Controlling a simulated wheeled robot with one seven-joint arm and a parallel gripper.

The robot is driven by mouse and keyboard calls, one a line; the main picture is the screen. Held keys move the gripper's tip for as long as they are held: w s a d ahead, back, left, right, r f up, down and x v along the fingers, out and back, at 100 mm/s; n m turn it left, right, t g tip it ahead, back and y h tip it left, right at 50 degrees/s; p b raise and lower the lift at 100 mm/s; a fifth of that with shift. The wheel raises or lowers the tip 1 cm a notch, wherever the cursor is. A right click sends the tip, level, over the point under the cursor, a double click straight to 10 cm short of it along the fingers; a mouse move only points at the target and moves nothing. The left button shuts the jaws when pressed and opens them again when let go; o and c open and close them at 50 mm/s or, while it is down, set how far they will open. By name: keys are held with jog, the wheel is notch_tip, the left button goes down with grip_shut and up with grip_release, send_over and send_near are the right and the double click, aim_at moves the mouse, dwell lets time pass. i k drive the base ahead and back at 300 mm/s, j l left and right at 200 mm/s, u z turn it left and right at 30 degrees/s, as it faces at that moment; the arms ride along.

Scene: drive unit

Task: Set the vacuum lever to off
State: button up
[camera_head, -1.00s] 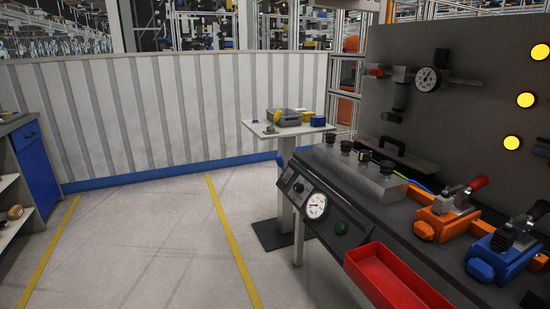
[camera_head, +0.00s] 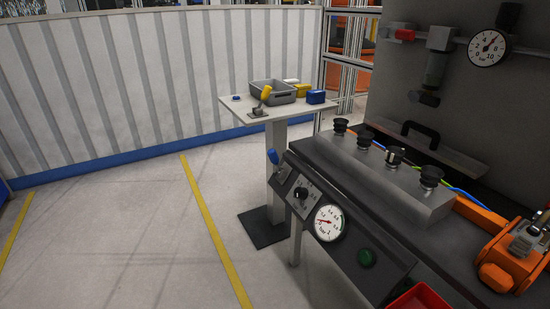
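A lever with a blue knob (camera_head: 272,156) stands up at the far left end of the sloped dark control panel (camera_head: 359,238). It appears to be the vacuum lever, but its off marking is too small to read. A black rotary knob (camera_head: 300,193) sits beside it. A round white gauge (camera_head: 329,222) marked bar, with a red needle, is to the right of the knob. My gripper is not in view.
The side table (camera_head: 300,109) also holds a grey bin (camera_head: 273,91) and blue and yellow boxes. A block with several black suction cups lies behind the panel. A green button (camera_head: 367,257) and red tray (camera_head: 416,298) are near the front. The floor left is clear.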

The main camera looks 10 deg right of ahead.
aim_at(273, 154)
jog(key=i+j, duration=0.35)
jog(key=i+j+z, duration=0.1)
jog(key=i+j, duration=0.25)
jog(key=j, duration=0.2)
jog(key=i+j, duration=0.7)
jog(key=j, duration=0.25)
jog(key=z, duration=0.05)
